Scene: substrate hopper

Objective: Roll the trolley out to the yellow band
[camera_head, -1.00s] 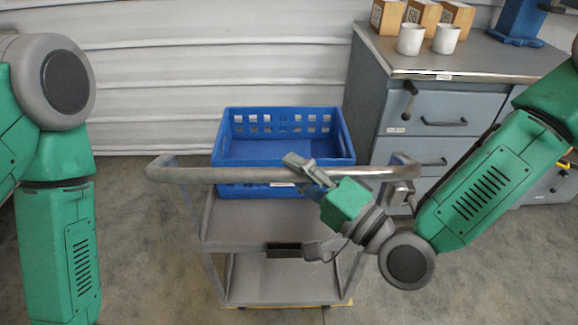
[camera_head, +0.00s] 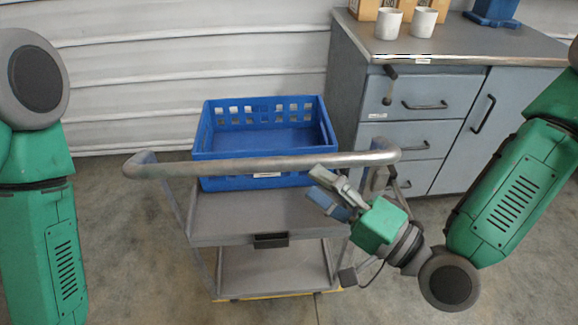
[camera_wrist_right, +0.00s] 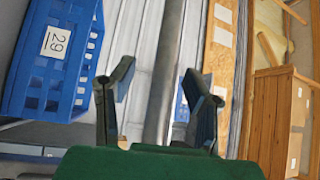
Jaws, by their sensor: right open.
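The grey trolley (camera_head: 215,222) stands ahead of me, its push bar (camera_head: 250,165) toward me and a blue crate (camera_head: 265,175) on its top shelf. A strip of yellow (camera_head: 272,295) shows on the floor under the trolley's near lower edge. My right gripper (camera_head: 318,186) is open and empty, just below the bar's right part in the head view. In the right wrist view, the bar (camera_wrist_right: 165,75) runs between the open fingers of the gripper (camera_wrist_right: 158,85); whether they touch it I cannot tell. My left gripper is out of the picture; only its arm shows.
A grey drawer cabinet (camera_head: 425,90) with a side handle stands close right of the trolley. White mugs (camera_head: 423,22) and cardboard boxes (camera_head: 368,8) stand on it. A corrugated wall (camera_head: 180,60) is behind. The concrete floor (camera_head: 135,250) left of the trolley is clear.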

